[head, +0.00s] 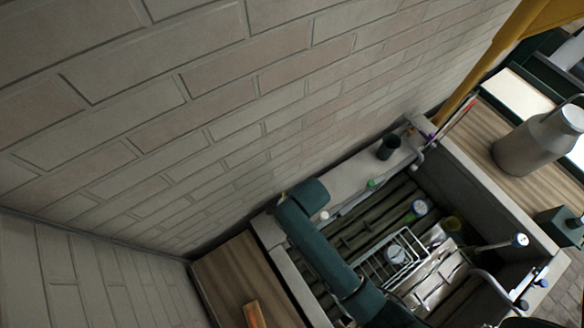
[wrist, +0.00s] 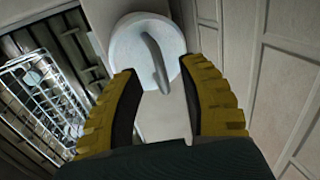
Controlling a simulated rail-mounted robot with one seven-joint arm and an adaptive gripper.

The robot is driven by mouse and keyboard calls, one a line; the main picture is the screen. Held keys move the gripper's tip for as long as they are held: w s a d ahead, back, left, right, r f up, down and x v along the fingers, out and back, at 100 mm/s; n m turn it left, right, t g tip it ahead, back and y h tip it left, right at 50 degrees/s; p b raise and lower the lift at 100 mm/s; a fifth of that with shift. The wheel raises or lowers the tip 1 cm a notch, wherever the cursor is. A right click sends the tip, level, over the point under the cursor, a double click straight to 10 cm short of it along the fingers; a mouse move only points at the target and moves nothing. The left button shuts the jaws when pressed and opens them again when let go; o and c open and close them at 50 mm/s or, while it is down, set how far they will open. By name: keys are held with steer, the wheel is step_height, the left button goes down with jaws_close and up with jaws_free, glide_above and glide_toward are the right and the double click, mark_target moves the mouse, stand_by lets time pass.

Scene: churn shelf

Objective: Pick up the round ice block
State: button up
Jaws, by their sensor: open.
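A pale round disc (wrist: 128,48) with a grey bar-like handle lies on a light ledge in the wrist view. My gripper (wrist: 158,72) is open, with its yellow ridged fingers on either side of the disc's near part. I cannot tell whether they touch it. A round pale item (wrist: 33,77) sits in a wire basket at the left; a similar one shows in the head view (head: 395,253). I cannot tell which of these is the round ice block. In the head view my arm hides the gripper.
The wire basket (head: 378,270) stands in a dark slatted trough (head: 430,185). A dark cup (head: 388,147) and a small white item (head: 324,215) are on the wall-side ledge. A metal churn (head: 540,140) stands on a wooden top at right. The brick wall closes off the upper left.

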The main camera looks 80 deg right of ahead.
steer(key=shift+x, duration=0.75)
steer(key=shift+w, duration=0.15)
jaws_close()
steer(key=shift+r, duration=0.1)
